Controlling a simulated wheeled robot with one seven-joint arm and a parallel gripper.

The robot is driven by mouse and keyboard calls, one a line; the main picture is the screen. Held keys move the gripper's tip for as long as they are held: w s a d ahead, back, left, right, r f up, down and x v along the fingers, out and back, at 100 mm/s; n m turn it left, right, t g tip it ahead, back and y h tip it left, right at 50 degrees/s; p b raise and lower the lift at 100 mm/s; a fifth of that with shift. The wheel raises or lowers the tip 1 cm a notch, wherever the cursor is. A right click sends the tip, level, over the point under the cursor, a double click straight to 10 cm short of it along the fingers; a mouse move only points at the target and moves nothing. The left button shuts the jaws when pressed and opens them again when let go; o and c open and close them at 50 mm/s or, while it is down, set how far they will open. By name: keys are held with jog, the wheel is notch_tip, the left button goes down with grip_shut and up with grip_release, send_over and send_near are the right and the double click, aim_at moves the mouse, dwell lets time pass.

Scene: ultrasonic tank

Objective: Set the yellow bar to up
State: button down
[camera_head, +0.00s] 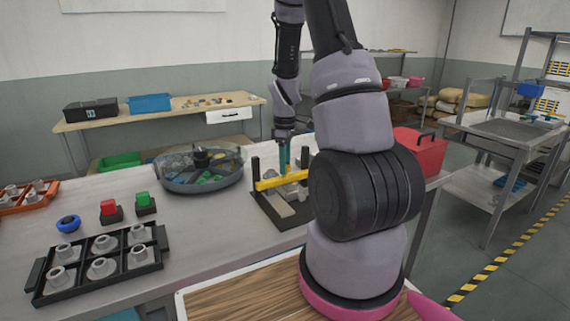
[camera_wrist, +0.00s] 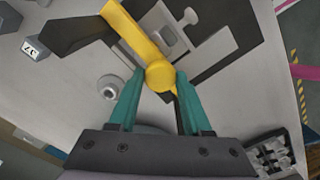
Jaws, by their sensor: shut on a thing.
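The yellow bar (camera_head: 268,184) lies roughly level, with a slight tilt, across a black fixture (camera_head: 262,216) with upright posts on the table. In the wrist view the bar (camera_wrist: 130,28) runs from the top edge to a rounded yellow end between my fingers. My gripper (camera_head: 284,169), with teal fingers, reaches down to the bar from above. In the wrist view my gripper (camera_wrist: 155,82) is shut on that rounded end, one finger on each side. My arm hides part of the fixture's right side in the head view.
A round grey tank (camera_head: 176,186) stands left of the fixture. Red (camera_head: 109,208) and green (camera_head: 144,200) buttons, a blue ring (camera_head: 68,224) and a black rack (camera_head: 100,289) of grey parts are further left. A red box (camera_head: 425,155) is behind my arm.

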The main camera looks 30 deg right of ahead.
notch_tip(320, 180, up, 7)
jog(key=shift+w+f, duration=0.1)
jog(key=shift+w, duration=0.05)
jog(key=shift+c, duration=1.7)
grip_release()
notch_tip(320, 180, up, 11)
jog(key=s+a+r+m+t+y, duration=0.1)
jog(key=s+a+r+m+t, duration=0.2)
jog(key=s+a+r+m, duration=0.3)
jog(key=s+a+r+m+t+y, duration=0.1)
jog(key=s+a+r+m+t, duration=0.3)
jog(key=s, duration=0.9)
jog(key=a+r+m, duration=0.3)
jog(key=shift+s+a+m, duration=0.2)
jog(key=shift+s+m, duration=0.1)
jog(key=shift+s, duration=0.1)
